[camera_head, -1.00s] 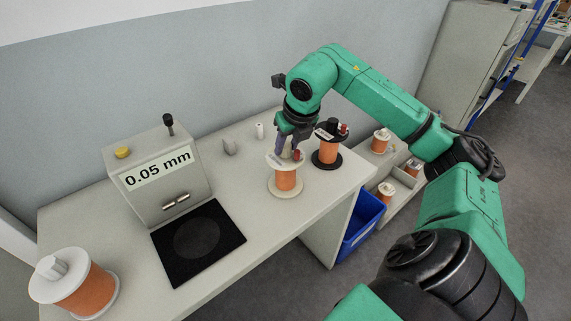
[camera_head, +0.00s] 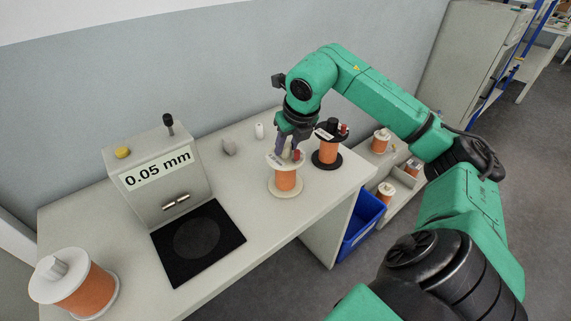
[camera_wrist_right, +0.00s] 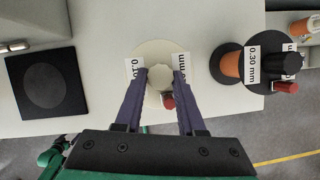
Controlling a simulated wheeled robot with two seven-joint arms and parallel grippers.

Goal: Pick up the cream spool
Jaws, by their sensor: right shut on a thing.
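The cream spool (camera_head: 286,181), wound with orange wire, stands upright on the table near its front edge. In the right wrist view its cream top flange (camera_wrist_right: 151,50) carries a label and a round hub, with a small red piece beside the hub. My right gripper (camera_head: 288,153) reaches down onto the top of the spool. In the wrist view its two fingers (camera_wrist_right: 161,80) are shut on the spool's central hub, one on each side. The spool's base appears to rest on the table.
A black-flanged spool (camera_head: 327,151) labelled 0.30 mm stands close to the right. A white spool (camera_head: 75,284) is at the lower left. A gauge box (camera_head: 160,175) reading 0.05 mm and a black pad (camera_head: 198,241) are left. A blue bin (camera_head: 362,224) is below.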

